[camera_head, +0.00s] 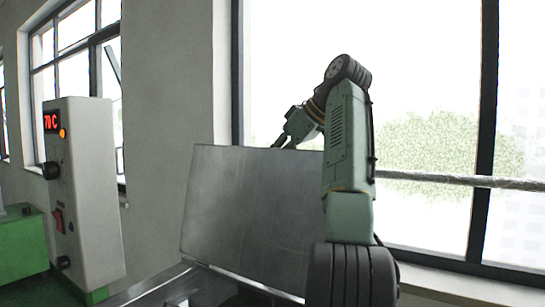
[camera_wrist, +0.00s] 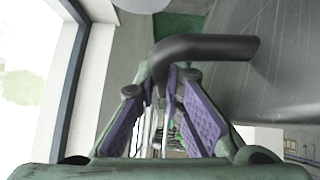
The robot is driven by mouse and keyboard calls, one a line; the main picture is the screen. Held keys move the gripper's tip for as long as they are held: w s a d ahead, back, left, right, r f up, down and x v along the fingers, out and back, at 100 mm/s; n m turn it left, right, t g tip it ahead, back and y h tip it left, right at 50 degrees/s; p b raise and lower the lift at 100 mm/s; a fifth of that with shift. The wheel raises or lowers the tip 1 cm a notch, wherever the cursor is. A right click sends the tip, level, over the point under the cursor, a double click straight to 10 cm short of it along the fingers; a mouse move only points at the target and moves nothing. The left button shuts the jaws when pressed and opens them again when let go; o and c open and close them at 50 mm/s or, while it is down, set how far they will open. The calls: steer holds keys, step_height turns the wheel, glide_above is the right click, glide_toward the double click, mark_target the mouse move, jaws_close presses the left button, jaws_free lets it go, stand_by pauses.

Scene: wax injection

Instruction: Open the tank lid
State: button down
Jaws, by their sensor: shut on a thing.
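The grey metal tank lid (camera_head: 250,210) stands raised and steeply tilted in the head view, above the tank (camera_head: 165,288), of which only a metal rim shows at the bottom. My gripper (camera_head: 282,140) is at the lid's top edge, partly behind it. In the wrist view, my gripper (camera_wrist: 163,90) has its purple-padded fingers shut on a dark bent handle (camera_wrist: 215,46). The handle joins the lid (camera_wrist: 285,55), whose grey face fills the right side. The handle is hidden behind the lid in the head view.
A control box (camera_head: 85,190) with a red "70 C" display stands at the left, beside a green machine part (camera_head: 20,245). A large window with dark frames (camera_head: 487,120) and a sill (camera_head: 450,283) lies close behind my arm.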

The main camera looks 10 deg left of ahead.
stand_by(0.4)
steer(key=c, duration=2)
jaws_free()
steer(key=shift+w, duration=0.1)
steer(key=shift+o, duration=0.2)
steer(key=shift+d, duration=0.1)
